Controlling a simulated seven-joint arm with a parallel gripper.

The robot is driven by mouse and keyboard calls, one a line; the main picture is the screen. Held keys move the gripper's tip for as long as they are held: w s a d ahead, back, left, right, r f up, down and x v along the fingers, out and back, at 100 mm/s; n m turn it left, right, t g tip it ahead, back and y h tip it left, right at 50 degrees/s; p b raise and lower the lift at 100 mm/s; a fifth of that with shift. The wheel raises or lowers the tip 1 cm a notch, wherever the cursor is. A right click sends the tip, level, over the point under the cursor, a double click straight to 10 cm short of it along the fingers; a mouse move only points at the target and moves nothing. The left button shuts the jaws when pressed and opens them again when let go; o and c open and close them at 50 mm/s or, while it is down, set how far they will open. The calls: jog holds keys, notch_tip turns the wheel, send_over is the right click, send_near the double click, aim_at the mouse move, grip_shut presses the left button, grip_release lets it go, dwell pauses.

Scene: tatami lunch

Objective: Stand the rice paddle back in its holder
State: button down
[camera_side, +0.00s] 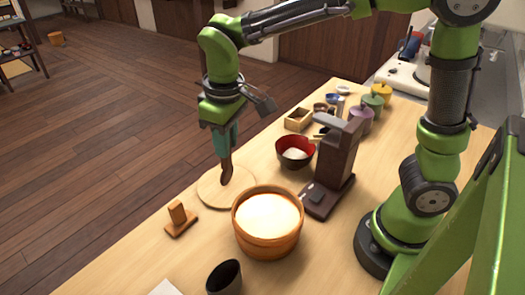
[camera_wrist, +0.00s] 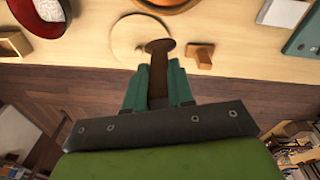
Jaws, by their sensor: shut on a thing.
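My gripper (camera_side: 225,153) is shut on the dark brown rice paddle (camera_side: 227,172). The paddle hangs nearly upright, its rounded end down over a round pale wooden board (camera_side: 207,189); I cannot tell if it touches the board. In the wrist view the paddle (camera_wrist: 158,62) sticks out between the teal fingers (camera_wrist: 157,84), which hide its other end. A small wooden stand (camera_side: 179,217), an upright block on a flat base, is beside the board, also in the wrist view (camera_wrist: 200,55). A dark open-topped cup (camera_side: 225,277) stands nearer the camera. I cannot tell which is the holder.
A wooden tub of rice (camera_side: 268,243) stands close to the board. Behind are a red bowl (camera_side: 295,160), a tall brown appliance (camera_side: 334,165), a wooden box (camera_side: 298,120) and several lidded pots (camera_side: 361,118). Table between board and stand is clear.

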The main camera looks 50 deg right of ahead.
jog(key=s+a+r+m+g, duration=0.1)
jog(key=s+a+r+m, duration=0.2)
jog(key=s+a, duration=1.1)
notch_tip(320, 180, down, 11)
jog(key=w+a, duration=0.1)
jog(key=shift+w+a+r, duration=0.15)
jog(key=shift+w+a, duration=0.2)
jog(key=shift+w, duration=0.05)
jog(key=shift+f, duration=0.5)
dwell(0.4)
jog(key=shift+c, duration=1.7)
grip_release()
notch_tip(320, 180, up, 7)
